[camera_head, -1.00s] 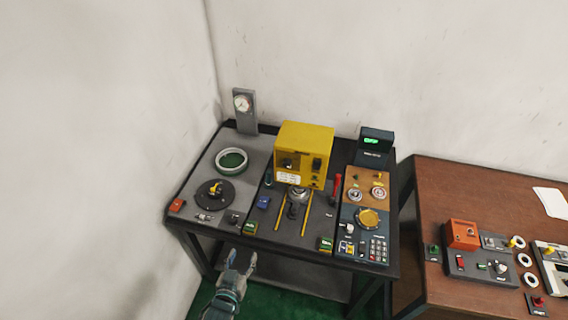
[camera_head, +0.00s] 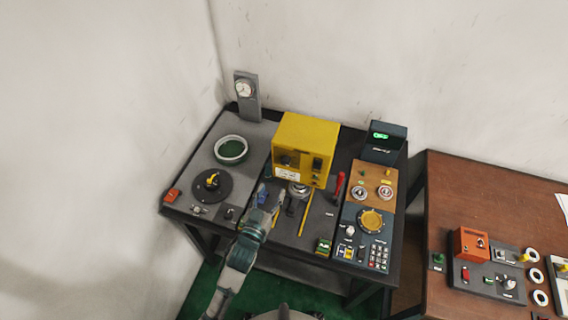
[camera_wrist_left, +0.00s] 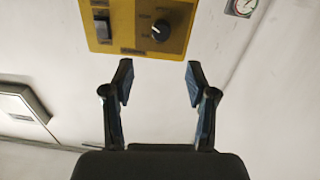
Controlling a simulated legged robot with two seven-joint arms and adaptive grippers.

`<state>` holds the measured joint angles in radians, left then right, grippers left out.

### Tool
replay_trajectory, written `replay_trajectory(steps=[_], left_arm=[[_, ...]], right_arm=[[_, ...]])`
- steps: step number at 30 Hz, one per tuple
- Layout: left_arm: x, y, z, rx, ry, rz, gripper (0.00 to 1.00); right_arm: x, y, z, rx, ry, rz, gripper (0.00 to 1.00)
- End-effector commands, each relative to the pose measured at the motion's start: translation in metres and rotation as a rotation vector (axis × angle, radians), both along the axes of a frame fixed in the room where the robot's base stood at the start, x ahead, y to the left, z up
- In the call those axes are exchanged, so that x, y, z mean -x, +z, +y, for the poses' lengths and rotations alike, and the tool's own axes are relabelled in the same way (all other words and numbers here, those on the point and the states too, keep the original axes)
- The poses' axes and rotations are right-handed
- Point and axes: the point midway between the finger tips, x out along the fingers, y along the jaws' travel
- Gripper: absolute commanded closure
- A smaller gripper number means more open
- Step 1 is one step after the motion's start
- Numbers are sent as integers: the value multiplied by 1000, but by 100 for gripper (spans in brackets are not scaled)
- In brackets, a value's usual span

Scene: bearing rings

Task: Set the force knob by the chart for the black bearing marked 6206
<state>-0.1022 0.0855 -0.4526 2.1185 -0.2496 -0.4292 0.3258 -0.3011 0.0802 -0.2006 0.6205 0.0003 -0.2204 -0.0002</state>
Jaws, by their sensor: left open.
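The yellow press box (camera_head: 309,135) stands at the back middle of the dark bench. A black knob (camera_head: 286,160) is on its front left, above a small white label (camera_head: 287,176) too small to read. My left gripper (camera_head: 270,203) is open and empty, in front of and below the box. In the left wrist view the black knob (camera_wrist_left: 161,30) lies beyond the open fingers (camera_wrist_left: 160,82), apart from them, with a black switch (camera_wrist_left: 101,26) beside it. A round metal part (camera_head: 298,189) sits under the box. I cannot make out a 6206 mark. My right gripper is not in view.
A dark disc (camera_head: 212,186) and a green-centred ring (camera_head: 231,149) are on the left panel. A red-handled lever (camera_head: 339,186) stands right of the box. A gauge post (camera_head: 246,95) is at the back left. A brown table (camera_head: 450,205) stands at right.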

Motion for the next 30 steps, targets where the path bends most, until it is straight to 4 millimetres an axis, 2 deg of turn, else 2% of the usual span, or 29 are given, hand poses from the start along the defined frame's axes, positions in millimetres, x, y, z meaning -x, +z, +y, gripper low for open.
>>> replay_trajectory(steps=[3,9,15,20,27,28,30], left_arm=[[-28,2,-11,-1,0,-3,43],[-70,2,-26,0,0,-1,43],[-97,1,-36,0,1,0,43],[-105,0,-39,0,0,0,43],[-105,0,-39,0,0,0,43],[-105,0,-39,0,0,0,45],[-105,0,-39,0,0,0,63]], right_arm=[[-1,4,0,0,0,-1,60],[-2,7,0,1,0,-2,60],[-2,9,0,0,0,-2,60],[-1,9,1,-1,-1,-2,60],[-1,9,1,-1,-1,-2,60],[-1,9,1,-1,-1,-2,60],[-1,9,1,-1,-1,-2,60]])
